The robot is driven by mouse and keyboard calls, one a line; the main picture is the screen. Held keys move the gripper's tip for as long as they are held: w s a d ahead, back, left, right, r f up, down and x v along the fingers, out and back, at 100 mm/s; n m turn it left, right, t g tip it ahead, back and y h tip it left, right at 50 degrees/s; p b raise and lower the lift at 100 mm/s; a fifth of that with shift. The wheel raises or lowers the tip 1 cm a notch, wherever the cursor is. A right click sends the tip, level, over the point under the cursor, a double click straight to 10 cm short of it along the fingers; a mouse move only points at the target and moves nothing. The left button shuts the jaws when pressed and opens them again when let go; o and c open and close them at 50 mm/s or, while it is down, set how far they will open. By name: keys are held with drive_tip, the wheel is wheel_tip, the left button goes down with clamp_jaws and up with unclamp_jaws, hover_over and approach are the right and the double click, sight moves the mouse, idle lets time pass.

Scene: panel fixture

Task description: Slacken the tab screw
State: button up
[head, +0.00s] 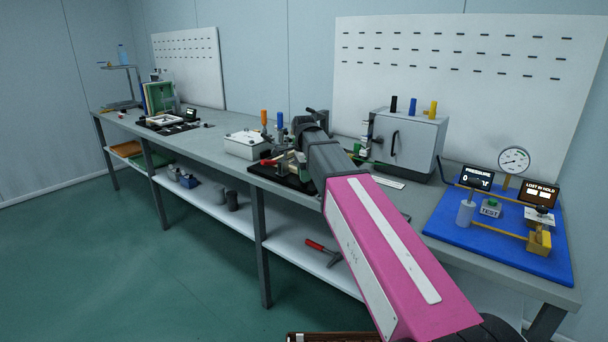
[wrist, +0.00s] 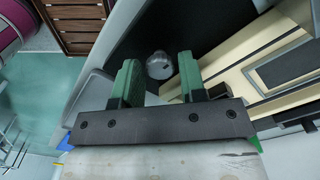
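A round, pale metal head (wrist: 159,67), which looks like the tab screw, stands on a dark surface in the wrist view. My gripper (wrist: 157,75) has two green fingers standing apart, one on each side of the head in the picture. Gaps show between the head and both fingers, and I see no contact. I cannot tell how far the fingertips are above it. In the head view my pink arm reaches to the black-based fixture (head: 262,174) on the bench, and the arm hides most of the gripper and the screw.
Beige bars with a grey framed slot (wrist: 278,65) lie just right of the fingers. In the head view a white box (head: 244,144) stands left of the fixture and a grey cabinet (head: 408,148) right of it. A blue test panel (head: 470,236) sits at the bench's right end.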

drive_tip(key=c, duration=0.6)
drive_tip(key=shift+n, duration=0.3)
